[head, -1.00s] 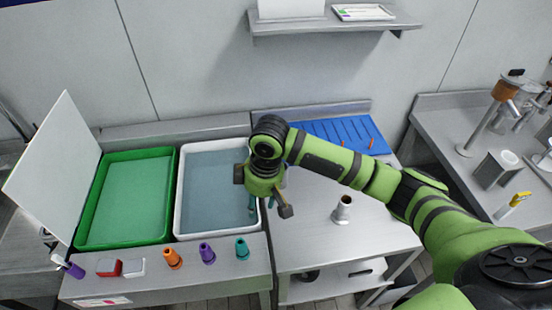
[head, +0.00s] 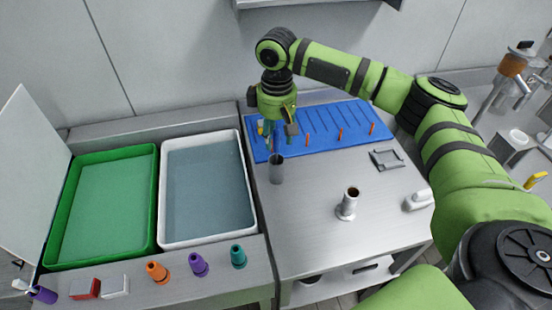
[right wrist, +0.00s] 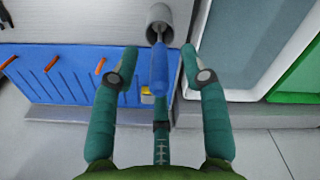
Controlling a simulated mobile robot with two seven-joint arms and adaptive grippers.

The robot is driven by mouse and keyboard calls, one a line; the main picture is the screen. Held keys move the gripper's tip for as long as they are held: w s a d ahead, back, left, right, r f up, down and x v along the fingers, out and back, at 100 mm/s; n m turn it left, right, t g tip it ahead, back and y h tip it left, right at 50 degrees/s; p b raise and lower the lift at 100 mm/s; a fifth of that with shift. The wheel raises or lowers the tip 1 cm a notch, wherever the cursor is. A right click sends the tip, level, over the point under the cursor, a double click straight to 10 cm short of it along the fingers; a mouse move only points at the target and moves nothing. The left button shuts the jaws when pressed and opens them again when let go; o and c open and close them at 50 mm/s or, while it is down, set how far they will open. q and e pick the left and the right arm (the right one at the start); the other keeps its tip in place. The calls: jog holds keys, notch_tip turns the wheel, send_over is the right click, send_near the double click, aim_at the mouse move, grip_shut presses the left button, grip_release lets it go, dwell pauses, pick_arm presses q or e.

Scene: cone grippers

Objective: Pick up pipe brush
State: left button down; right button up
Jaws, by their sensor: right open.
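The pipe brush shows in the right wrist view as a blue handle (right wrist: 159,68) on a thin metal stem. Its lower end goes into a grey cup (right wrist: 158,16), which hides the bristles. My right gripper (right wrist: 159,58) is open, with its teal fingers on both sides of the handle and gaps between. In the head view the right gripper (head: 271,138) points down just behind the grey cup (head: 277,170) on the steel table, and mostly hides the brush. My left gripper is not in view.
A blue slotted mat (head: 325,128) with several orange pegs lies behind the cup. A white basin (head: 163,235) and green tray (head: 50,252) are left. A small metal cup (head: 348,204) and a grey square holder (head: 387,158) stand right. The table's middle is clear.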

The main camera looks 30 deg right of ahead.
aim_at(276, 151)
jog(key=f+p, duration=0.2)
jog(key=f, duration=0.3)
jog(key=shift+w+f, duration=0.2)
jog(key=shift+f, duration=0.2)
grip_shut()
